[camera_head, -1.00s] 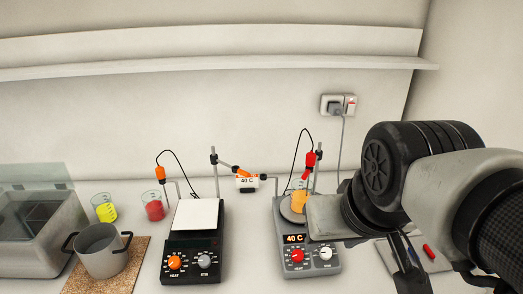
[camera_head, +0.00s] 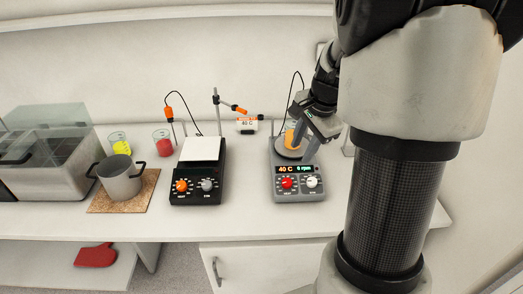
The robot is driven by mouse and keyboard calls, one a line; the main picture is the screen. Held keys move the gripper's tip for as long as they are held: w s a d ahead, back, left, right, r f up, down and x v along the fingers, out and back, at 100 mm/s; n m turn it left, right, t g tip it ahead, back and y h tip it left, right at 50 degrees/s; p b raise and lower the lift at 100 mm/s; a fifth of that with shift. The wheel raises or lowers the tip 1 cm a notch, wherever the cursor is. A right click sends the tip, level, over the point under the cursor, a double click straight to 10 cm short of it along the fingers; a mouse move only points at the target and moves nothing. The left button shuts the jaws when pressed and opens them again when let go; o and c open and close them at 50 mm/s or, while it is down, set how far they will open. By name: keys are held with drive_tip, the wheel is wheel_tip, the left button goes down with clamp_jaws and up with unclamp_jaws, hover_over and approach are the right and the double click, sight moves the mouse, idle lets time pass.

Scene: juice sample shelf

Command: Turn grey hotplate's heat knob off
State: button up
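The grey hotplate (camera_head: 299,196) stands on the bench right of centre. Its display (camera_head: 286,169) reads 40 C, with a green rpm reading beside it. The red heat knob (camera_head: 287,183) is at the front left of its panel, and the white stir knob (camera_head: 312,182) is to its right. A beaker of orange liquid (camera_head: 290,136) stands on the plate, partly hidden by my gripper.
A black hotplate (camera_head: 196,199) with an orange knob stands to the left. Beakers of yellow (camera_head: 120,146) and red liquid (camera_head: 162,143), a pot (camera_head: 120,182) on a cork mat (camera_head: 97,204) and a clear-lidded bath (camera_head: 62,185) are further left. The bench front between the hotplates is clear.

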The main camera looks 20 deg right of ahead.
sight(287, 182)
drive_tip(key=x, duration=1.7)
drive_tip(key=shift+b, duration=0.4)
drive_tip(key=c, duration=0.8)
drive_tip(key=shift+n, duration=0.4)
drive_tip(key=shift+n+b, duration=0.8)
drive_tip(key=shift+n, duration=0.4)
drive_tip(key=shift+n+g+b, duration=0.4)
drive_tip(key=shift+n+b, duration=0.1)
drive_tip(key=shift+n, duration=0.9)
